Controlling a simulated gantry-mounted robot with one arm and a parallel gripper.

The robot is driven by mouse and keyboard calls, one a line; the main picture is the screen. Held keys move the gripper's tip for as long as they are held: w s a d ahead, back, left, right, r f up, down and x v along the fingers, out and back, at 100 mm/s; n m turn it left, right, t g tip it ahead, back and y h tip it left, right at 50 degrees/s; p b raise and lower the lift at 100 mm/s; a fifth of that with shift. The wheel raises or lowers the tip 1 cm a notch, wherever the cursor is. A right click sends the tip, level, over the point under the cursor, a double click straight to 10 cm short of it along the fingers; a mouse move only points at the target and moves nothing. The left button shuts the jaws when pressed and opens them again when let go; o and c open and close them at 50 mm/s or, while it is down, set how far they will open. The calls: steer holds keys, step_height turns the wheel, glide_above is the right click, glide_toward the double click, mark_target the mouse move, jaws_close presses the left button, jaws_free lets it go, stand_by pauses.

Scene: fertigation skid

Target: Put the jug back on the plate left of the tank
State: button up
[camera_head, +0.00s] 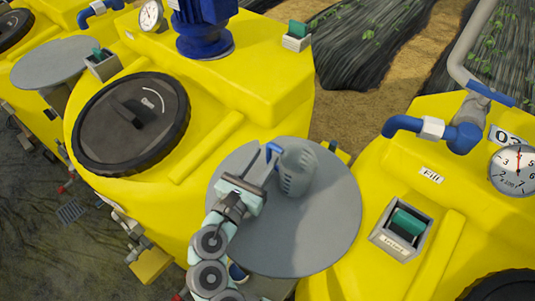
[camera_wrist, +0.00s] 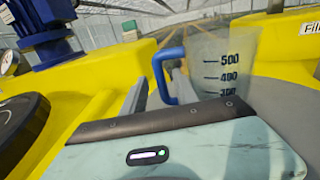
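The jug (camera_head: 297,172) is clear grey with a blue handle (camera_head: 273,150) and stands upright over the round grey plate (camera_head: 330,225). I cannot tell whether its base touches the plate. This plate is left of the yellow tank (camera_head: 365,265) marked Fill. My gripper (camera_head: 264,170) is at the handle side of the jug. In the wrist view the jug (camera_wrist: 222,62) shows volume marks, and its blue handle (camera_wrist: 162,78) lies between my two grey fingers. A gap shows beside the left finger, so the gripper looks open around the handle.
A second yellow tank (camera_head: 230,90) with a black lid (camera_head: 130,122) stands left of the plate. Another grey plate (camera_head: 50,62) is at the far left. The right tank carries a blue valve (camera_head: 460,135), a gauge (camera_head: 515,170) and a green-topped box (camera_head: 402,228).

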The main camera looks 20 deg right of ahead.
steer(key=b+v, duration=0.1)
steer(key=v, duration=0.8)
steer(key=shift+s, duration=0.1)
